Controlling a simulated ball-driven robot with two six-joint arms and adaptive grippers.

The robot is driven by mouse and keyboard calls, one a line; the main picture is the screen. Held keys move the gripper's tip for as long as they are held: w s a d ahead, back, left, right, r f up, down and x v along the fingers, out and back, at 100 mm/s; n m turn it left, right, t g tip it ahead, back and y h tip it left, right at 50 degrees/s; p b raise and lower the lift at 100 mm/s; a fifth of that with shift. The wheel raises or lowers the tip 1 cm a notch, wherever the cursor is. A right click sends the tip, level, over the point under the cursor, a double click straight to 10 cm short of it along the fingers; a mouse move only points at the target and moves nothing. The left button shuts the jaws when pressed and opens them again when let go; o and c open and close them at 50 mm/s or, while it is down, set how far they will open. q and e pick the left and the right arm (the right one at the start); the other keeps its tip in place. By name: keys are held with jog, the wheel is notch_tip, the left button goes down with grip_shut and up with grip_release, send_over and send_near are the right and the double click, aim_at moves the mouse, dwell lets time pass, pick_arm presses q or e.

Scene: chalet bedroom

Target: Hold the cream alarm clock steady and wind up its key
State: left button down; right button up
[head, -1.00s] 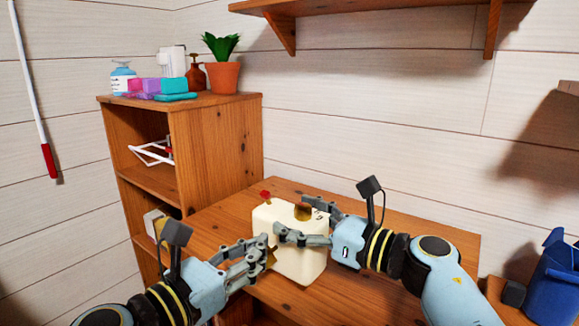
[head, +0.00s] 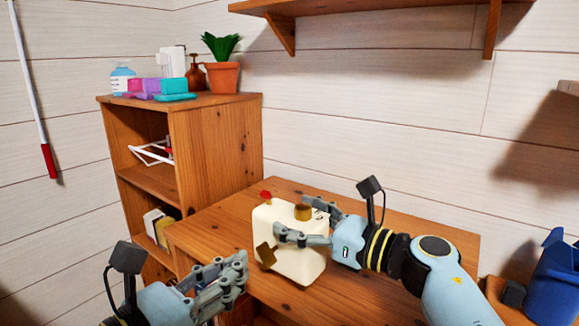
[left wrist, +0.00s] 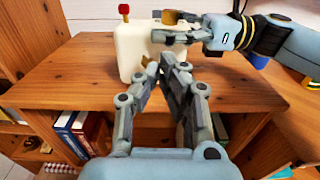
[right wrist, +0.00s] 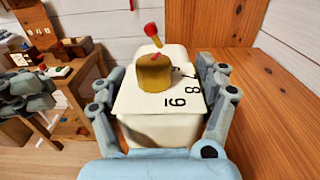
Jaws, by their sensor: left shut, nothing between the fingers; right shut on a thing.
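The cream alarm clock (head: 295,262) stands on the wooden desk top, with a brass part (head: 303,212) and a red knob (head: 265,194) on top. A flat brass key (head: 265,255) sticks out of its near side, tilted. My right gripper (head: 290,218) is shut on the clock, its fingers along opposite sides. The right wrist view shows the clock (right wrist: 160,130) between the fingers, with dark numerals on it. My left gripper (head: 240,272) is shut and empty, apart from the key, to its lower left. In the left wrist view, its fingertips (left wrist: 170,62) partly cover the key.
The wooden desk top (head: 400,235) is clear around the clock. A taller shelf unit (head: 220,140) stands at the left, with a potted plant (head: 222,75) and bottles on it. A blue bin (head: 553,285) is at the lower right. Books (left wrist: 80,130) stand under the desk top.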

aim_at(266, 255)
pick_arm(q)
jog(key=shift+a, duration=0.1)
jog(key=shift+w+d+f, duration=0.1)
jog(key=shift+w+d, duration=0.15)
jog(key=shift+w, duration=0.85)
jog(key=shift+w+d+f, duration=0.1)
jog(key=shift+w+d, duration=0.15)
jog(key=shift+w, duration=0.9)
jog(key=shift+w+d+f, duration=0.1)
jog(key=shift+w+d, duration=0.15)
jog(key=shift+w, duration=0.85)
jog(key=shift+s+d+f, duration=0.15)
jog(key=shift+s+f, duration=0.05)
jog(key=shift+f, duration=0.25)
jog(key=shift+s+d+r, duration=0.1)
jog(key=shift+s+d, duration=0.2)
jog(key=shift+d, duration=0.1)
